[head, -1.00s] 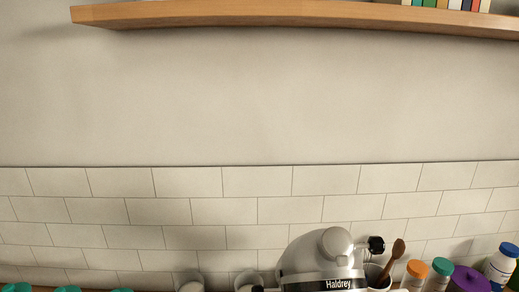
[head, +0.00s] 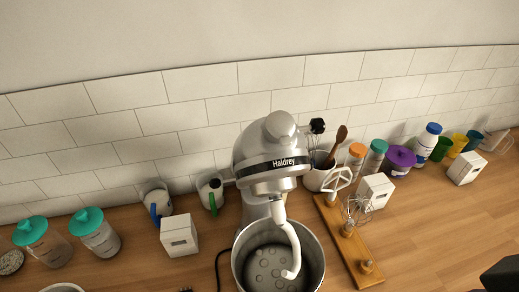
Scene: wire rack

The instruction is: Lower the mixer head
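The silver stand mixer (head: 260,150) with a black "Haldrey" band stands on the wooden counter in the middle of the head view. Its head appears tilted up, with the underside and the white dough hook (head: 288,240) showing. The hook hangs from the head over the metal bowl (head: 313,262), whose lower rim is cut off by the frame. My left gripper is not in view.
A utensil crock (head: 318,177), jars and white boxes line the tiled wall. Teal-lidded jars (head: 97,235) and a white box (head: 179,236) stand left. The counter at right front is clear.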

